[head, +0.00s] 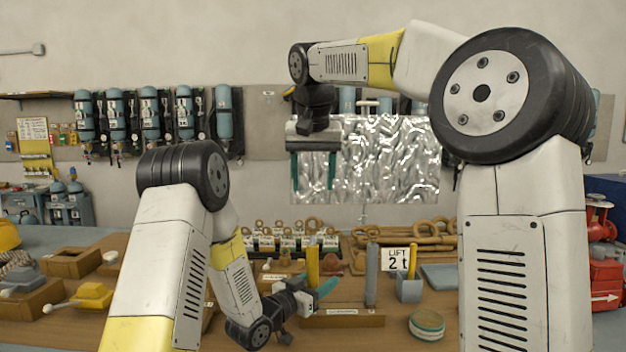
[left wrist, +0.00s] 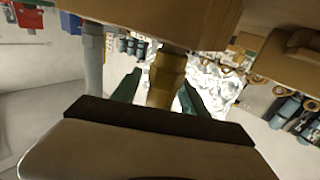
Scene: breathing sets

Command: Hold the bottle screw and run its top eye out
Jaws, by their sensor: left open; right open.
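The bottle screw (head: 312,263) looks like an upright yellow-brass post above a wooden stand (head: 365,320) on the bench. In the left wrist view its brass body (left wrist: 166,78) shows between the two dark green fingers. My left gripper (head: 318,285) is open, with its fingers on either side of the body and no clear grip on it. The left hand hides the lower part of the screw in the head view. My right gripper (head: 313,171) is open and empty, pointing down, high above the screw. The top eye cannot be made out clearly.
A grey post (head: 371,275) stands just right of the screw. A "LIFT 2t" sign (head: 396,259) on a grey block is beyond it. A green-and-white roll (head: 427,325) lies at the front right. Several shackles and eyes (head: 285,240) line the back. Wooden trays (head: 72,263) stand left.

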